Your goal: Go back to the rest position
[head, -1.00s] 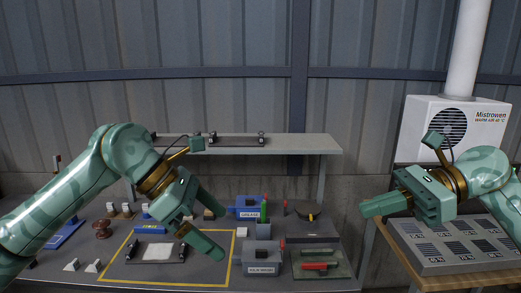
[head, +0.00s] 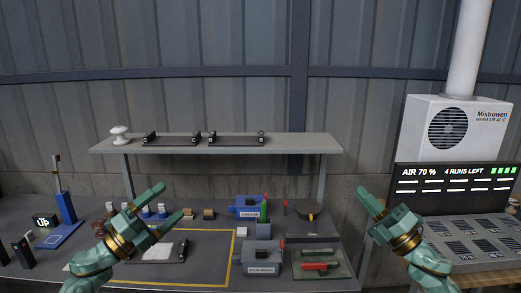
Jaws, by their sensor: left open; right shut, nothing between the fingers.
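My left gripper (head: 171,202) is open and empty. It is above the left part of the bench, in front of the yellow-outlined area (head: 232,262). My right gripper (head: 362,192) is shut with nothing in it, in the air right of the bench and left of the dark display. Both arms come up from the bottom of the view and both grippers point up and inward. A white insulator piece (head: 120,134) stands at the left end of the shelf. The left arm and gripper hide part of the yellow-outlined area.
A grey shelf (head: 300,144) with two dark racks spans the back. A blue box (head: 247,206), a grey box (head: 262,262) and a green tray with a red handle (head: 316,266) stand on the bench. A display (head: 455,186) reading "AIR 70 %" stands right. A blue stand (head: 66,209) is left.

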